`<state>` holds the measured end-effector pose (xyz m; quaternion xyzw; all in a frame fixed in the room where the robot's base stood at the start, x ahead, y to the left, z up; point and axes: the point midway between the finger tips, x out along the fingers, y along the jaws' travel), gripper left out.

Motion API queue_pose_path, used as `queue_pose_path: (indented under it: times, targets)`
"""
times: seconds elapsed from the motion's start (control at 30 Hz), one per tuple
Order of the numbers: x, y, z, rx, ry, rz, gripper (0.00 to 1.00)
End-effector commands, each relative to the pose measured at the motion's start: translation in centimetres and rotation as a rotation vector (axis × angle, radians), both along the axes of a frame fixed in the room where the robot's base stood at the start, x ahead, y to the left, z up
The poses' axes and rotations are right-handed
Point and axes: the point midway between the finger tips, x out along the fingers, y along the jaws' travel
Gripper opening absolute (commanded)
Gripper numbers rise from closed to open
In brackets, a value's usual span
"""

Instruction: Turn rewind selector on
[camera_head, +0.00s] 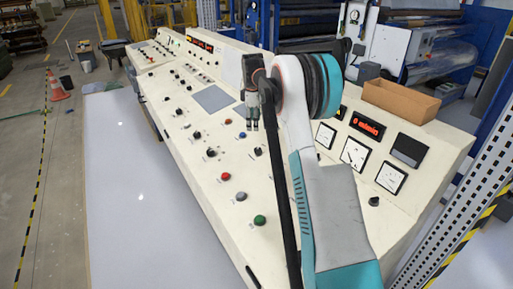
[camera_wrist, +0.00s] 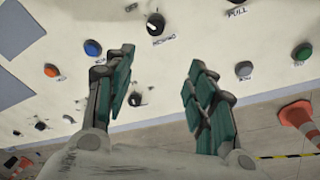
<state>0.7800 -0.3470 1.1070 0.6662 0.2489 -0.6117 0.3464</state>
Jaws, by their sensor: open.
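My gripper (camera_wrist: 162,58) is open and empty, its two teal-padded fingers apart above the sloping cream console. In the head view my gripper (camera_head: 248,124) hangs over the middle of the panel, pointing down. In the wrist view a black selector knob (camera_wrist: 156,24) with a pale pointer and a blurred label lies just beyond the fingertips. Another black knob (camera_wrist: 137,98) shows between the fingers. I cannot read for certain which label is rewind. Neither knob is gripped.
Near the knobs are a blue button (camera_wrist: 93,47), an orange button (camera_wrist: 51,70), a grey button (camera_wrist: 244,68) and a green button (camera_wrist: 302,52). A cardboard box (camera_head: 401,100) stands on the console top. Open floor lies left of the console.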

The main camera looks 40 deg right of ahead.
Motion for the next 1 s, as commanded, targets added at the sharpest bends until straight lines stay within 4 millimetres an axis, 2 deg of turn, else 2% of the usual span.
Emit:
queue_pose_path:
  times: [0.1, 0.2, 0.47, 1.0]
  targets:
    - [0.5, -1.9, -1.9, 0.005, 0.018, 0.029, 0.51]
    - [0.6, -2.7, -2.8, 0.008, 0.026, 0.047, 0.51]
    - [0.8, -3.2, -4.9, 0.009, 0.031, 0.056, 0.51]
    - [1.8, -3.9, -14.7, 0.008, 0.03, 0.055, 0.51]
